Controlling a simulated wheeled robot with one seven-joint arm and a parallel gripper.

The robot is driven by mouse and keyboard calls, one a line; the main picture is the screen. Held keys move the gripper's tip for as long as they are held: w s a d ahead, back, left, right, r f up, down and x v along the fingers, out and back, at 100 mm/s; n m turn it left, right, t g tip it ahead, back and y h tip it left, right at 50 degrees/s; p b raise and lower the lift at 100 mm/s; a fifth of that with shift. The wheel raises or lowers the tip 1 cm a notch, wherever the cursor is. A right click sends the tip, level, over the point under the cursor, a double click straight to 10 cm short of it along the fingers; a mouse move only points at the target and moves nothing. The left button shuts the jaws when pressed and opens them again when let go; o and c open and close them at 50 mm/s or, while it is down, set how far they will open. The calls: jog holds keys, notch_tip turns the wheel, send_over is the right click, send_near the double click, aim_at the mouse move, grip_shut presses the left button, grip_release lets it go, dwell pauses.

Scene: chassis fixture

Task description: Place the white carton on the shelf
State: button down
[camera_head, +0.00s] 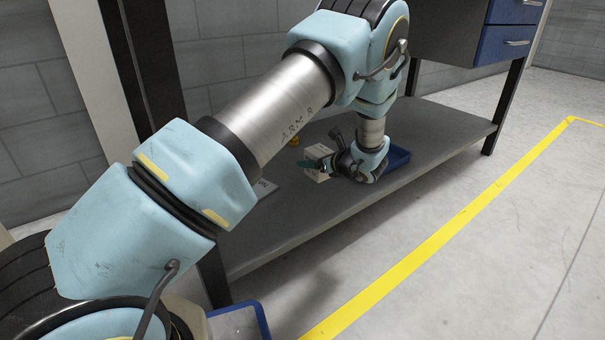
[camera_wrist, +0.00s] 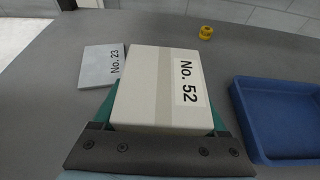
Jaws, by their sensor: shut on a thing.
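The white carton (camera_wrist: 144,85) has a tape strip and a label "No. 52". It fills the middle of the wrist view, between the green fingers of my gripper (camera_wrist: 165,122), which is shut on it. In the head view the carton (camera_head: 317,164) shows small at my gripper (camera_head: 325,168), low over the grey shelf (camera_head: 440,125) under the workbench. I cannot tell whether the carton's underside touches the shelf.
A flat grey box labelled "No. 23" (camera_wrist: 101,65) lies left of the carton. A blue tray (camera_wrist: 282,108) stands to the right, with a gap between. A small yellow object (camera_wrist: 206,32) stands behind. The wall (camera_head: 215,62) is at the back.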

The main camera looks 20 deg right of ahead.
aim_at(312, 195)
notch_tip(312, 195, down, 9)
jog(key=b, duration=0.4)
jog(key=shift+r, duration=0.1)
grip_release()
jog(key=shift+f, duration=0.2)
jog(key=shift+r, duration=0.25)
jog(key=p+v, duration=0.5)
jog(key=v, duration=0.6)
jog(key=shift+s+r, duration=0.1)
jog(key=shift+s, duration=0.35)
